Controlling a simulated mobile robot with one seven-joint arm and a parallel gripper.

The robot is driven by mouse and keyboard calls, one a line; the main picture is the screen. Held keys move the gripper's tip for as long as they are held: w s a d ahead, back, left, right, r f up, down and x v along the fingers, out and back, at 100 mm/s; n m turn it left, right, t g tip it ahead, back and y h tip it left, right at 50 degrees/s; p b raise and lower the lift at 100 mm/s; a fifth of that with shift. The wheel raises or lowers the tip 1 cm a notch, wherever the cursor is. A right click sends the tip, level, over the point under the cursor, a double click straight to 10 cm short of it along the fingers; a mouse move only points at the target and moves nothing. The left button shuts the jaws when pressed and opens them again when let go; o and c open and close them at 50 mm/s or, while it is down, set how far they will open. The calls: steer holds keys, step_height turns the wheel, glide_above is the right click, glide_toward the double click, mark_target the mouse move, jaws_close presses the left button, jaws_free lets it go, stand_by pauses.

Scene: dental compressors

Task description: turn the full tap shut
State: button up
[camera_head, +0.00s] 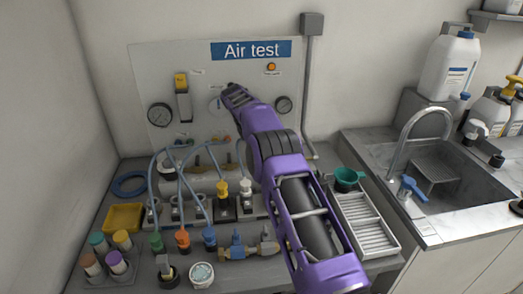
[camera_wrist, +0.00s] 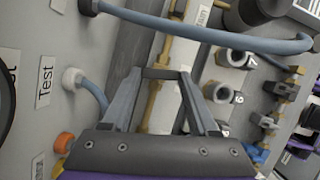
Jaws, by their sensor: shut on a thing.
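My gripper (camera_wrist: 165,76) reaches in at the panel in the wrist view, its two grey fingers drawn together at the tips. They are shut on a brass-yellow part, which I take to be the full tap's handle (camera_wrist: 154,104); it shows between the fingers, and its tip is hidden. A brass pipe (camera_wrist: 168,48) runs on past the fingertips. A label (camera_wrist: 203,16) beside it is too turned to read surely.
A blue hose (camera_wrist: 205,35) crosses close beyond the fingers in the wrist view. A "Test" label (camera_wrist: 45,80) and an orange knob (camera_wrist: 64,142) are at left. In the head view, a white slotted tray (camera_head: 368,222) and the sink (camera_head: 445,165) lie right of my arm.

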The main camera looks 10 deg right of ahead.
steer(key=shift+m+g, duration=0.3)
steer(key=shift+m, duration=0.2)
stand_by(0.3)
steer(key=o, duration=1.4)
steer(key=shift+v, duration=3.75)
